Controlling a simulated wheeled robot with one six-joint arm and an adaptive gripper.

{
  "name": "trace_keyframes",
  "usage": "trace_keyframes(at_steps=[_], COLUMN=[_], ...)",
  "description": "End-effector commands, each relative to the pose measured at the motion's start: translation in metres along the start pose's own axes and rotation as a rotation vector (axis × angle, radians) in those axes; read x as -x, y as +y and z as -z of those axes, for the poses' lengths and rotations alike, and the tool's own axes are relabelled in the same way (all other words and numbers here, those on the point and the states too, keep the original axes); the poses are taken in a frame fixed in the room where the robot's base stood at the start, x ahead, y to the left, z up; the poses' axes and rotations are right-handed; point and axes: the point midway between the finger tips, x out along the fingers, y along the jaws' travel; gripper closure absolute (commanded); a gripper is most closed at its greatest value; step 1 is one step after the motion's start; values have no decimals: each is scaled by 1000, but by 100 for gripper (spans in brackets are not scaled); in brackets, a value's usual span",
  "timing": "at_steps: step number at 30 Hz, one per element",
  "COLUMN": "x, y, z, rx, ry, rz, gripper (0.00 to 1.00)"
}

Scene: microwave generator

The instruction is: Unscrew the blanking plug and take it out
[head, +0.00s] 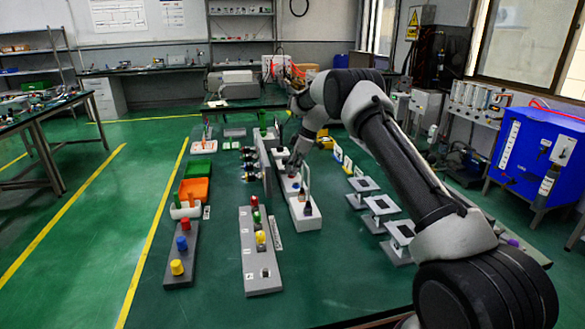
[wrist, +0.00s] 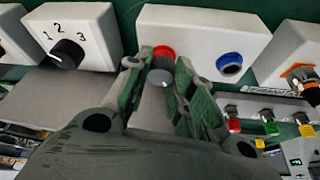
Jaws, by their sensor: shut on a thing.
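In the wrist view, a grey round plug (wrist: 160,77) sits between my fingertips, in front of a red ring (wrist: 163,51) on a white block (wrist: 195,30). My gripper (wrist: 160,82) is shut on this plug from both sides. The plug overlaps the lower edge of the red ring in the picture; I cannot tell whether its thread is still in the port. A blue ring with a dark centre (wrist: 229,64) is on the same block, to the right. In the head view my gripper (head: 292,166) is small beside the upright grey panel (head: 265,165), and the plug cannot be made out.
A white box with a black dial (wrist: 68,53) marked 1, 2, 3 is left of the block. An orange-ringed connector (wrist: 300,76) is to the right. In the head view, grey stands (head: 380,205) are right of the panel and a board with coloured pegs (head: 180,255) is front left.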

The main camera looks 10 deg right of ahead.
Motion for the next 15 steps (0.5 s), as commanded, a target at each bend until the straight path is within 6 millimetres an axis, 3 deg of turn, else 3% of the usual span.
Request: trace_keyframes(at_steps=[15], x=[-1], y=[2], z=[-1], rx=[326], ry=[-2], rz=[136], gripper=[100])
